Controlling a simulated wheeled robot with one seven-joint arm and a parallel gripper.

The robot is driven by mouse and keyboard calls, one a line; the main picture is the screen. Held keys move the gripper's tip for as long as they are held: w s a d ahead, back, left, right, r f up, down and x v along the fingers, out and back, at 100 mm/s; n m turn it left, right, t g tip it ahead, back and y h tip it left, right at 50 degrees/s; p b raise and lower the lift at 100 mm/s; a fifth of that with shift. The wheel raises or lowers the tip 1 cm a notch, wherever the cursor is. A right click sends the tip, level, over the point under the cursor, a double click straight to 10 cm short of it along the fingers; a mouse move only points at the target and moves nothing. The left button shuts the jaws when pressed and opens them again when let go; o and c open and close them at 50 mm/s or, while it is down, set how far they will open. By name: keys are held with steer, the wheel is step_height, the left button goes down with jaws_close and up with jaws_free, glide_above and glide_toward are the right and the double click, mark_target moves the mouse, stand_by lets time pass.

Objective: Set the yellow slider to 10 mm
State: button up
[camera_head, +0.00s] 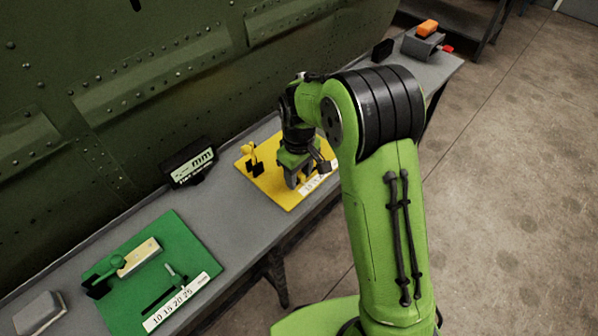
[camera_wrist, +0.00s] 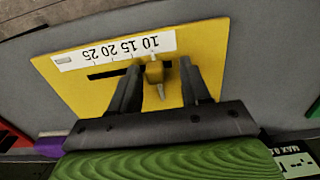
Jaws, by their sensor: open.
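The yellow board (camera_head: 282,197) lies on the grey bench in the head view. It fills the middle of the wrist view (camera_wrist: 75,85), with a white scale strip (camera_wrist: 75,58) marked 10, 15, 20 and 25, upside down there. A dark slot (camera_wrist: 108,74) runs alongside the strip. The yellow slider (camera_wrist: 154,72) stands in the slot by the 10 end; its exact reading cannot be told. My gripper (camera_wrist: 160,80) is open, with one finger on each side of the slider and a visible gap. In the head view my gripper (camera_head: 297,180) is low over the board and hides the slider.
A yellow lever clamp (camera_head: 252,157) stands at the board's left corner. A black display marked mm (camera_head: 189,164) sits behind, near the green fuselage wall (camera_head: 200,100). A green board (camera_head: 140,285) with its own scale lies nearer. Grey bench (camera_head: 228,205) separates the boards.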

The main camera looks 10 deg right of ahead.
mark_target(299, 176)
step_height(299, 176, up, 16)
steer(key=p, duration=0.4)
steer(key=shift+f, duration=0.15)
steer(key=s+d+r+m+t, duration=0.4)
steer(key=s+r, duration=0.4)
steer(key=s, duration=0.6)
steer(key=s+d+f+m+t, duration=0.1)
steer(key=s+d+f+m, duration=0.1)
steer(key=s, duration=0.8)
steer(key=shift+d+m+t, duration=0.3)
steer(key=shift+m, duration=0.3)
steer(key=shift+s, duration=0.1)
stand_by(0.7)
